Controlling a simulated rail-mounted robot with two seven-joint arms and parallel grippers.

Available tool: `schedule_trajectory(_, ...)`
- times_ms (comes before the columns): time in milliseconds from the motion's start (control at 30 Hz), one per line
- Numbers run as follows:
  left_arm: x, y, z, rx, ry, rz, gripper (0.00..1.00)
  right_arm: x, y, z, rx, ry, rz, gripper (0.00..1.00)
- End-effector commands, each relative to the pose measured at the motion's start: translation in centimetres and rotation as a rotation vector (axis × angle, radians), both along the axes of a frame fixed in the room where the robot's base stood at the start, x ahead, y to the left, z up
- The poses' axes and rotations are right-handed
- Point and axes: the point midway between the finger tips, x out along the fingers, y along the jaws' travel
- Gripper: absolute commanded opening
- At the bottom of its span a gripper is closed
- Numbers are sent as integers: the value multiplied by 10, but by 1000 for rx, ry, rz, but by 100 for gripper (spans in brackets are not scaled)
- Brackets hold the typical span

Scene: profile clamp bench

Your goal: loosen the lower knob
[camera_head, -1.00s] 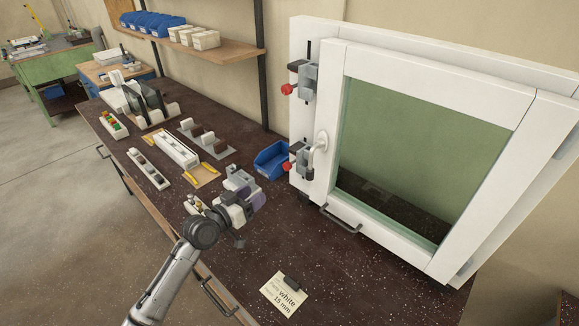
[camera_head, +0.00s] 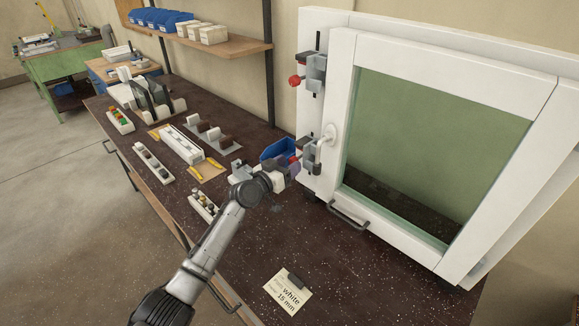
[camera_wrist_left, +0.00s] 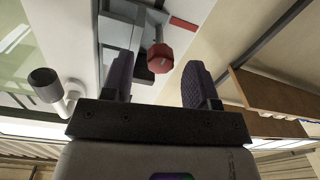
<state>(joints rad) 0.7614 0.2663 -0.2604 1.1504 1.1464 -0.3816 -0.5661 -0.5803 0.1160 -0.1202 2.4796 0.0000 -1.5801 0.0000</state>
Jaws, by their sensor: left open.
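The lower clamp (camera_head: 309,152) sits on the left edge of the white window frame (camera_head: 345,110). Its red lower knob (camera_head: 294,159) is partly hidden by my left gripper (camera_head: 287,168), which is close in front of it. In the left wrist view the red knob (camera_wrist_left: 160,58) shows between the two dark fingers of my left gripper (camera_wrist_left: 158,72). The fingers are apart, with a gap on each side of the knob, and no contact shows. My right gripper is not in view.
An upper clamp (camera_head: 315,70) with a red knob (camera_head: 294,80) is above. A blue bin (camera_head: 278,149) stands close behind my gripper. The bench front, with a note card (camera_head: 288,290), is mostly clear.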

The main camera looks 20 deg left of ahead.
Motion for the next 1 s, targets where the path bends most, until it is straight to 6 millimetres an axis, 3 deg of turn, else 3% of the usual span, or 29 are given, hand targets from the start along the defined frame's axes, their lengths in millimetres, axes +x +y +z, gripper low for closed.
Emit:
schedule_trajectory(533,10,-4,1,1,0,0,54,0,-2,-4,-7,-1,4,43)
schedule_trajectory(1000,9,-4,0,1,0,0,9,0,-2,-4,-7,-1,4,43)
